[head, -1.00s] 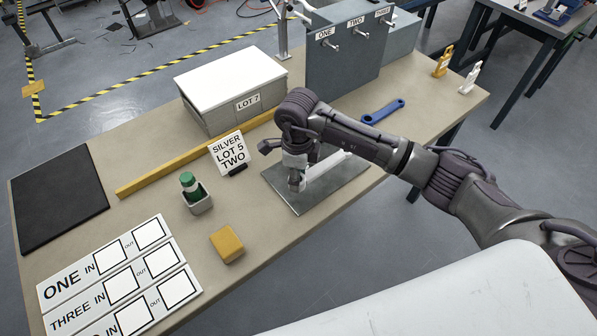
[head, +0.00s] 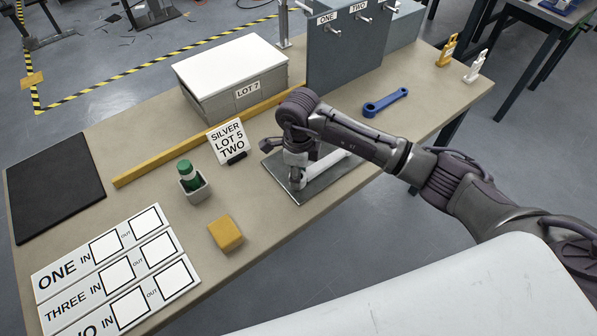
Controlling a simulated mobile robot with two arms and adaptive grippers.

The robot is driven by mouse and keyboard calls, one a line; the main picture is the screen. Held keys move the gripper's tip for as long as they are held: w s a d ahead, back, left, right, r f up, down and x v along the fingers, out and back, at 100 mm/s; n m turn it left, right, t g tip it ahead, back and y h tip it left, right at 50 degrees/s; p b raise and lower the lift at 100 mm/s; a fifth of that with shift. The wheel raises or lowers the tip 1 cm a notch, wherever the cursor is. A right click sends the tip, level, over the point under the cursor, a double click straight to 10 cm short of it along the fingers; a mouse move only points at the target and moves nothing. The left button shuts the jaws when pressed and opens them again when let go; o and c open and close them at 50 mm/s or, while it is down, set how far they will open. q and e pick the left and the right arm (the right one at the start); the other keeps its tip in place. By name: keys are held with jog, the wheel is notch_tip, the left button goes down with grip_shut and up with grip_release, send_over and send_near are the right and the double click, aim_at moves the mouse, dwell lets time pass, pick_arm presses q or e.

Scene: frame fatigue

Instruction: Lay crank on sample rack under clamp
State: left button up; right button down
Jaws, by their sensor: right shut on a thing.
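My right gripper (head: 297,182) points down over a flat grey metal plate (head: 312,192) near the table's front edge. It is shut on a pale silver bar-shaped piece (head: 328,168), which looks like a silver crank. My arm covers part of this piece, and I cannot tell whether it touches the plate. A blue crank (head: 385,103) lies apart on the table to the right. A grey panel with pegs (head: 345,55) labelled ONE and TWO stands at the back. I cannot make out a clamp or which thing is the sample rack. My left gripper is out of view.
A LOT 7 box (head: 232,80) stands behind a yellow bar (head: 150,172). Yellow (head: 447,50) and white tags (head: 475,67) stand right.

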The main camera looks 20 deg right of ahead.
jog(key=shift+f+b, duration=0.55)
jog(key=shift+f, duration=0.05)
jog(key=c, duration=0.5)
grip_release()
